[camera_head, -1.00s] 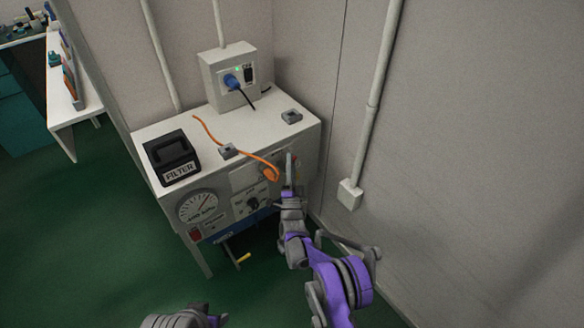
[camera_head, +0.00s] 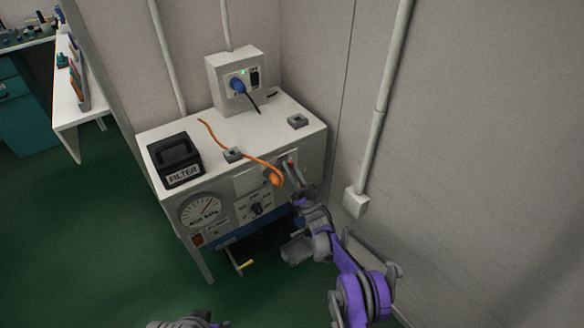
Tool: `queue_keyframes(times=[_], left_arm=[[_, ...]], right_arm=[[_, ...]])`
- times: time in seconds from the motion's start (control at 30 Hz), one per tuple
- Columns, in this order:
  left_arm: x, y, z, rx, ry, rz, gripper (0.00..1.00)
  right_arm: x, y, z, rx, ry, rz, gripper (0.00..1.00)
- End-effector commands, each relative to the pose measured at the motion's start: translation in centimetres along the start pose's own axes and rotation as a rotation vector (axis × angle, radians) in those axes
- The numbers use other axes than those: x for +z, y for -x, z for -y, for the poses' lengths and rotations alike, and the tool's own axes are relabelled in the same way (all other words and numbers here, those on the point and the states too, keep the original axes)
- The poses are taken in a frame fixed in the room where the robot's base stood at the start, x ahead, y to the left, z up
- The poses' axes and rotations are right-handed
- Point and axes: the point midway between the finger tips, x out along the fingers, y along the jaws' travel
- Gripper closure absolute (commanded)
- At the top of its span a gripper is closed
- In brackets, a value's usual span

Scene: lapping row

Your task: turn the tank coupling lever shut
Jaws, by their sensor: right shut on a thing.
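A white cabinet (camera_head: 290,127) stands against the wall, with a gauge and knobs on its front. My right gripper (camera_head: 292,172) is at the upper right of this front, shut on a small part that it largely hides. A bit of red shows at its fingertips; I take this part for the coupling lever, but its shape and angle cannot be made out. An orange hose (camera_head: 240,155) runs over the cabinet top and ends in an orange fitting (camera_head: 275,178) just left of the gripper. Only a piece of my left arm shows at the bottom edge; its jaws are out of view.
A black FILTER box (camera_head: 175,152) and two small grey blocks sit on the cabinet top. A socket box with a blue plug (camera_head: 237,86) stands behind. A yellow-ended handle (camera_head: 245,265) sticks out below. A wall conduit (camera_head: 377,120) is at right; green floor is clear at left.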

Motion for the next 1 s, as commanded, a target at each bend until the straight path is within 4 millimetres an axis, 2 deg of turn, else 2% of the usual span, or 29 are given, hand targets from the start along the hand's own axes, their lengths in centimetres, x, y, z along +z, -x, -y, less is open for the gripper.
queue_keyframes(times=[0.77, 0.8, 0.93, 1.0], left_arm=[[0.0, 0.0, 0.0, 0.0, 0.0, 0.0, 0.5], [0.0, 0.0, 0.0, 0.0, 0.0, 0.0, 0.5], [0.0, 0.0, 0.0, 0.0, 0.0, 0.0, 0.5], [0.0, 0.0, 0.0, 0.0, 0.0, 0.0, 0.5]], right_arm=[[0.06, -0.08, 0.33, -0.066, 0.066, 0.019, 1.0], [0.06, -0.08, 0.33, -0.066, 0.066, 0.018, 0.74], [0.06, -0.07, 0.33, -0.065, 0.066, 0.018, 0.52], [0.05, -0.07, 0.32, -0.065, 0.065, 0.018, 0.52]])
